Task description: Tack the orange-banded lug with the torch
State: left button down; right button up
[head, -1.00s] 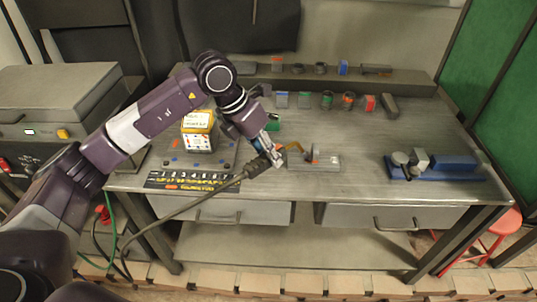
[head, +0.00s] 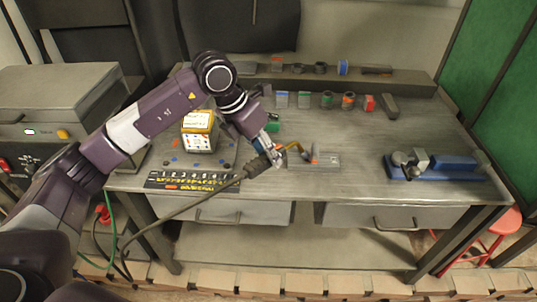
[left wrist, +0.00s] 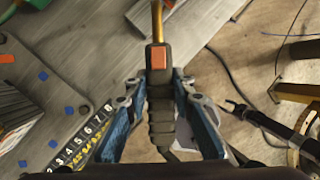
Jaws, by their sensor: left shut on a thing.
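My left gripper (head: 272,152) is shut on the black grip of the torch (left wrist: 160,115), above the front middle of the bench. The left wrist view shows its blue fingers on both sides of the grip, an orange button on top and the copper neck pointing away. In the head view the bent neck reaches right, with its tip close to a small upright lug with an orange mark (head: 315,154) on a flat grey plate (head: 328,164). I cannot tell whether the tip touches it. My right gripper is not in view.
The torch cable (head: 190,210) hangs down to the front left. A numbered black strip (head: 165,180) and a white-and-yellow box (head: 198,140) are on the left. Several colour-banded parts stand behind. A blue fixture (head: 440,168) is at the right, with clear bench before it.

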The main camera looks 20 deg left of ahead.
pick_arm(q)
jog(key=shift+d+r+p+v, duration=0.15)
jog(key=shift+p+v, duration=0.65)
jog(key=shift+v, duration=0.65)
jog(key=shift+d+p+v, duration=0.15)
jog(key=shift+p+v, duration=0.6)
jog(key=shift+v, duration=0.75)
jog(key=shift+d+r+p+v, duration=0.15)
jog(key=shift+p+v, duration=0.65)
jog(key=shift+v, duration=0.65)
jog(key=shift+w+f, duration=0.1)
